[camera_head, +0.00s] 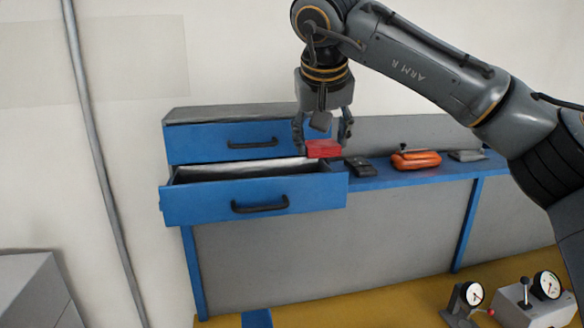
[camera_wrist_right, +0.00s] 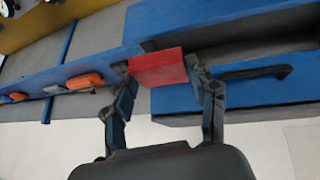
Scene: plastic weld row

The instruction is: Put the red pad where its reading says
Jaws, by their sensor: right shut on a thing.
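The red pad (camera_head: 323,149) is held between the fingers of my right gripper (camera_head: 323,140), which is shut on it. It also shows between the fingertips in the right wrist view (camera_wrist_right: 158,68). In the head view the pad is above the right end of the open lower drawer (camera_head: 255,196), near the bench top's left end. I cannot tell how high above it. The upper drawer (camera_head: 228,143) of the blue cabinet is shut. Two dial gauges (camera_head: 474,294) (camera_head: 547,285) stand at the lower right; their readings are too small to tell. My left gripper is not in view.
On the blue bench top (camera_head: 384,181) lie a black block (camera_head: 360,167), an orange tool (camera_head: 416,160) and a grey item (camera_head: 467,156). A grey box (camera_head: 38,290) stands at the lower left. A vertical pipe (camera_head: 92,130) runs down the wall.

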